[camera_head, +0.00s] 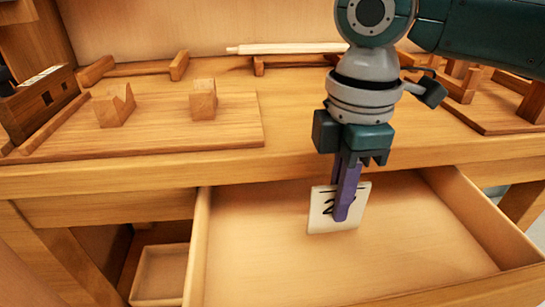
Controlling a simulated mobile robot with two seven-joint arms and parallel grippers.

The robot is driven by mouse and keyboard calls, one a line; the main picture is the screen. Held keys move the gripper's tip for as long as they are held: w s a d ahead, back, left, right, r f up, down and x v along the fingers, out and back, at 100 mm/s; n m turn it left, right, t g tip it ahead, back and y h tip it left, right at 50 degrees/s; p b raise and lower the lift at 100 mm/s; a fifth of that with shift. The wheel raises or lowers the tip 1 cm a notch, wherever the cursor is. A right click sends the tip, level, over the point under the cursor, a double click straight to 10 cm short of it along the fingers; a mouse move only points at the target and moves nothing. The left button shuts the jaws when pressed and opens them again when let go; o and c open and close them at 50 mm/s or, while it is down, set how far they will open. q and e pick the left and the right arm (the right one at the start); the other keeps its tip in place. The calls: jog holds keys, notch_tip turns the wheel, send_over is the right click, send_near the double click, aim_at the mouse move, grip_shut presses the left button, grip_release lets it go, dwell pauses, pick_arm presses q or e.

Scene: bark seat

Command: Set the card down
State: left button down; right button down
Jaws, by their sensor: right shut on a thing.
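A white card (321,220) with dark marks, perhaps a number, hangs nearly upright over the open drawer (255,245). My right gripper (345,205), with purple fingers pointing down, is shut on the card near its upper edge. The fingers cover part of the card's print. The card is inside the outline of the drawer; I cannot tell whether its lower edge touches the drawer floor. My left gripper is not in view.
The wooden bench top (290,120) lies behind the drawer. A board with two notched blocks (203,100) is at left, a pale stick (285,48) at the back. A small tray (160,275) sits lower left. The drawer floor around the card looks empty.

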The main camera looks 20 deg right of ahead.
aim_at(333, 230)
notch_tip(333, 230, down, 3)
jog(key=shift+f+b, duration=0.15)
jog(key=shift+b, duration=0.45)
jog(key=shift+f, duration=0.15)
jog(key=shift+f, duration=0.15)
jog(key=c, duration=1)
grip_release()
notch_tip(333, 230, up, 12)
jog(key=p, duration=0.4)
jog(key=shift+f, duration=0.25)
jog(key=shift+r, duration=0.45)
